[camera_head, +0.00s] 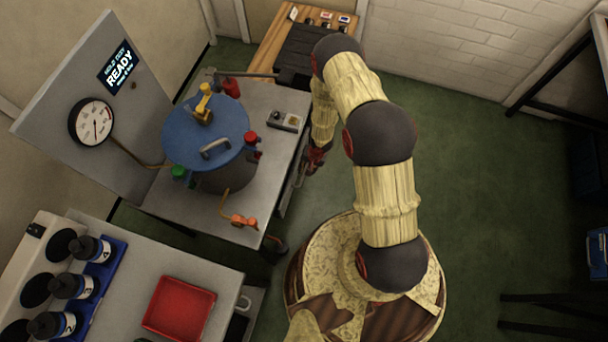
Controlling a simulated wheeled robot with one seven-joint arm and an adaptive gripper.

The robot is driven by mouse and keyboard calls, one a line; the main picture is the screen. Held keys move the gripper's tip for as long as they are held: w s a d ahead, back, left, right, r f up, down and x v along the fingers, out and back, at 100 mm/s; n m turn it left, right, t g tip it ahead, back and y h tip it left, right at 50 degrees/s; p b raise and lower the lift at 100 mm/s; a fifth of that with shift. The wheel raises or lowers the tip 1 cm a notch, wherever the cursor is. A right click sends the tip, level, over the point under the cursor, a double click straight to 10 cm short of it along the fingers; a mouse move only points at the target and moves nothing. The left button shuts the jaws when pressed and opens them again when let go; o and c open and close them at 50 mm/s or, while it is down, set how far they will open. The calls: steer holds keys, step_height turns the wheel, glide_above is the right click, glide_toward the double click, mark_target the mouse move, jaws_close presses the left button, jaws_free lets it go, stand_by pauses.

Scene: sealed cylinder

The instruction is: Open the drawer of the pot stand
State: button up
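The pot stand (262,98) is a grey table in the left half of the view. It carries a dark pot with a blue lid (185,130). The drawer (288,192) is on the stand's right side, seen steeply from above, with a thin metal handle (301,173). I cannot tell whether it stands slightly out. My gripper (312,164) points down beside the handle, at or very near it. My arm hides part of the gripper, and its fingers are too small to tell whether they are open or shut on the handle.
A panel with a gauge (92,123) and a READY screen (118,68) stands behind the pot. A bench with a red tray (180,309) and several dark bottles is at lower left. A wooden table (270,45) stands at the back. Green floor (480,150) to the right is clear.

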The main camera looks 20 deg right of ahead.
mark_target(303, 176)
steer(key=f+b, duration=0.1)
steer(key=f, duration=0.4)
steer(key=w+a+f+b, duration=0.1)
steer(key=f, duration=0.1)
steer(key=shift+a+f+b, duration=0.1)
steer(key=shift+f+b, duration=0.15)
steer(key=shift+b, duration=0.1)
jaws_close()
steer(key=shift+s, duration=0.1)
stand_by(0.5)
